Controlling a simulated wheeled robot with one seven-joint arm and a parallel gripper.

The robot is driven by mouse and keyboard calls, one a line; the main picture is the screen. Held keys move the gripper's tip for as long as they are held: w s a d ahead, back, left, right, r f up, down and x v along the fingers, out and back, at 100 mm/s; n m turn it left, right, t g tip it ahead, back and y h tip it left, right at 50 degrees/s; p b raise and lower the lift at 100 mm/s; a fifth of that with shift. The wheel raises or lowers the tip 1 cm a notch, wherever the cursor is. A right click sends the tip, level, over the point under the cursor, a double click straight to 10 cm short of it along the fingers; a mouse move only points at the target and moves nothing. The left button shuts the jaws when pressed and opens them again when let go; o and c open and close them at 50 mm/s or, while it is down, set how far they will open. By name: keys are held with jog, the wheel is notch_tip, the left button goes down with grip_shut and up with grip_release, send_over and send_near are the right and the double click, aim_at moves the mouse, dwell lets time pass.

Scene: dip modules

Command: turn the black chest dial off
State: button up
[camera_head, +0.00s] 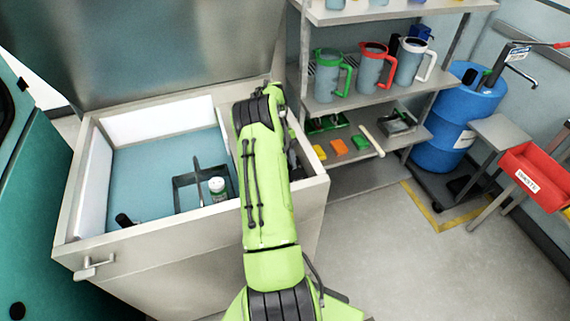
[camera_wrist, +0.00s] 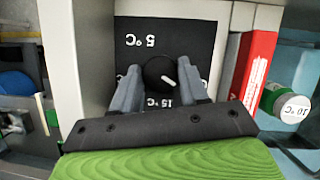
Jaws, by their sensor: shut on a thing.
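The black dial (camera_wrist: 153,72) sits on a black panel (camera_wrist: 195,32) in the wrist view. Its white pointer line slants toward the lower right of the picture. My gripper (camera_wrist: 160,76) is shut on the dial, one grey finger on each side. In the head view the chest (camera_head: 172,261) stands with its lid (camera_head: 160,45) up. My green arm reaches over its right part and hides the dial and the fingertips there.
A shelf (camera_head: 340,105) with jugs stands close right. Floor (camera_head: 420,270) is clear at front right.

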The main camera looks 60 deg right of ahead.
jog(key=shift+n+h, duration=0.3)
jog(key=shift+n, duration=0.6)
jog(key=o, duration=1)
jog(key=p+v, duration=0.1)
jog(key=v, duration=0.4)
jog(key=p+v, duration=0.2)
jog(key=v, duration=0.3)
jog(key=p+v, duration=0.1)
jog(key=v, duration=0.4)
jog(key=shift+w+a+r, duration=0.1)
jog(key=shift+w+r, duration=0.15)
jog(key=shift+w, duration=0.1)
